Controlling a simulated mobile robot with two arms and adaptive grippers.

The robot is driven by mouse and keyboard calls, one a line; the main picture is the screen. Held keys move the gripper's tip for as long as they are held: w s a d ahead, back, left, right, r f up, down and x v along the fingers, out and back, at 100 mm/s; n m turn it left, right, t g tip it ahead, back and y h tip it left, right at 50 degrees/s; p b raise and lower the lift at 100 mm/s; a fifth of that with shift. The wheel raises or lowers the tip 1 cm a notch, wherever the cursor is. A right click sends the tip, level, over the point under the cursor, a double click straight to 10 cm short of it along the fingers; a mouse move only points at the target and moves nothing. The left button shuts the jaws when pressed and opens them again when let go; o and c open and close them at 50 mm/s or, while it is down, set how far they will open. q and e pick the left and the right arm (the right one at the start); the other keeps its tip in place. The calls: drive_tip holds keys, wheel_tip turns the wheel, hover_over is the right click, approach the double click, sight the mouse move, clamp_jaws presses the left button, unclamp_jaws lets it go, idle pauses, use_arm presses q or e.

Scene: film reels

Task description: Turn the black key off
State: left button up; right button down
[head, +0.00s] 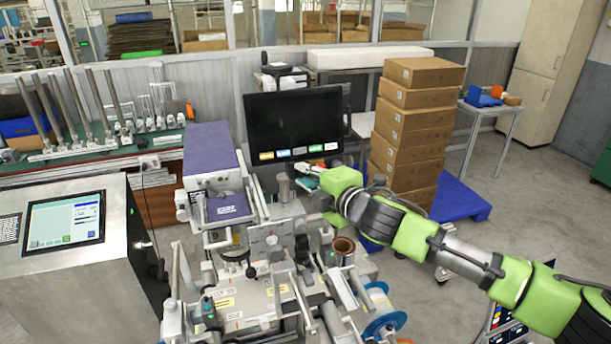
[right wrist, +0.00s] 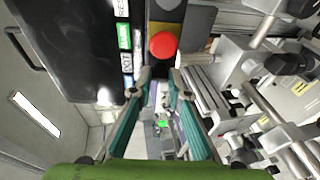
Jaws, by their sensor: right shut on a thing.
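My right gripper (head: 306,172) reaches in from the right to the control box below the black monitor. In the right wrist view my right gripper (right wrist: 160,77) has its two teal fingers on either side of a small dark part, the black key (right wrist: 160,74), just below a red button (right wrist: 162,45). The fingers are shut on the key, which is mostly hidden between the fingertips. Its exact angle cannot be told. In the head view the key is too small and covered to make out. My left gripper is not in view.
The black monitor (head: 295,124) stands right behind the gripper. Stacked cardboard boxes (head: 412,133) stand on a blue pallet (head: 462,199) to the right. The machine's metal rods and rollers crowd the front. A steel console (head: 65,270) with a screen is at the left.

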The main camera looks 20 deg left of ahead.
drive_tip(key=c, duration=2.2)
unclamp_jaws()
drive_tip(key=shift+s+d, duration=0.1)
drive_tip(key=v, duration=1.1)
drive_tip(key=shift+s+d+r, duration=0.1)
drive_tip(key=shift+s+d, duration=0.15)
drive_tip(key=shift+d, duration=0.05)
